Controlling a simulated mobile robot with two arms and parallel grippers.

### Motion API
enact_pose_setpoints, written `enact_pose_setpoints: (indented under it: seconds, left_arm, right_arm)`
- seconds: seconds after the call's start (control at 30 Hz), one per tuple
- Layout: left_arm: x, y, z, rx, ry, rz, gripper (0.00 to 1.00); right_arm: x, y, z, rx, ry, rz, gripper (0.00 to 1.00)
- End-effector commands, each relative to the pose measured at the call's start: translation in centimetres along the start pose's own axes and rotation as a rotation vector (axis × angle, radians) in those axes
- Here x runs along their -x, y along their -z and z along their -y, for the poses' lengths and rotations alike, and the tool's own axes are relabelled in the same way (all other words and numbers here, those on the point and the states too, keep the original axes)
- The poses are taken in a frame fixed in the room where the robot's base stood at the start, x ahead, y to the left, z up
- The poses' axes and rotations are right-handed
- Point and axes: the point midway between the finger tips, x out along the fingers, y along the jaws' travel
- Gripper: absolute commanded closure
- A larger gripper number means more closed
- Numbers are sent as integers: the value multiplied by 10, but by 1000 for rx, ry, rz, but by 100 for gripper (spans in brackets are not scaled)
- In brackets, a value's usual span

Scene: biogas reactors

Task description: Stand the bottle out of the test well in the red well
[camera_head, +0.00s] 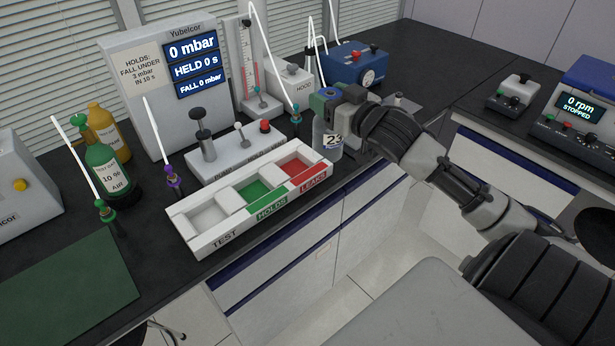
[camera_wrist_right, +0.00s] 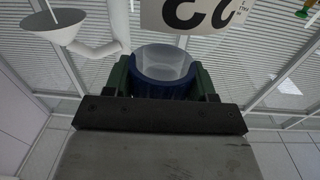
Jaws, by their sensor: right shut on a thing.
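A clear bottle (camera_head: 328,152) with a blue cap and a tag reading 23 hangs upright at the right end of the white tray, beside the red well. My right gripper (camera_head: 327,98) is shut on its cap; the cap (camera_wrist_right: 165,88) shows between the green fingers in the right wrist view. Whether the bottle's base touches anything is unclear. The white tray (camera_head: 187,237) has three wells: a white test well (camera_head: 206,217), a green well (camera_head: 254,190) marked HOLDS, and a red well (camera_head: 300,168) marked LEAKS. All three look empty. My left gripper is out of view.
A pump block (camera_head: 235,158) with levers stands behind the tray, under a gauge panel (camera_head: 165,85). A green bottle (camera_head: 102,172) and a yellow bottle (camera_head: 108,130) stand left. A blue device (camera_head: 355,65) is at the back. The bench's front edge runs close to the tray.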

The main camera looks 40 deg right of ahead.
Motion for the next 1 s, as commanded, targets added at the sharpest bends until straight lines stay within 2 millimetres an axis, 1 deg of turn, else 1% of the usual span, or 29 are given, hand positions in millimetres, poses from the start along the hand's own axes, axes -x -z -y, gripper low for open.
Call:
enact_pose_setpoints:
  seconds: [0.03,0.1,0.17,0.23,0.3,0.5,0.6,0.7,0.87,0.97,1.0]
  left_arm:
    - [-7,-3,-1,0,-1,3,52]
    - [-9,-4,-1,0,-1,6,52]
    - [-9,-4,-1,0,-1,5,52]
    - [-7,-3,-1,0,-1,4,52]
    - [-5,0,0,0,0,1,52]
    - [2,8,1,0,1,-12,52]
    - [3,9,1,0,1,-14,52]
    - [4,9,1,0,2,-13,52]
    - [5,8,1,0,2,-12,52]
    - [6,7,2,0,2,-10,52]
    - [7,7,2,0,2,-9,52]
  right_arm:
    - [2,-1,-7,2,-15,-5,89]
    - [3,1,-13,0,-32,-7,89]
    - [1,1,-15,-2,-40,-10,89]
    - [-7,-2,-14,-4,-44,-11,89]
    - [-20,-8,-8,-5,-41,-13,89]
    - [-64,-35,10,-5,-41,-12,89]
    - [-82,-48,17,-6,-41,-11,89]
    - [-96,-57,22,-4,-42,-11,89]
    - [-104,-65,26,-1,-41,-10,89]
    - [-104,-78,26,-2,-41,-7,89]
    - [-104,-86,26,-3,-42,-4,89]
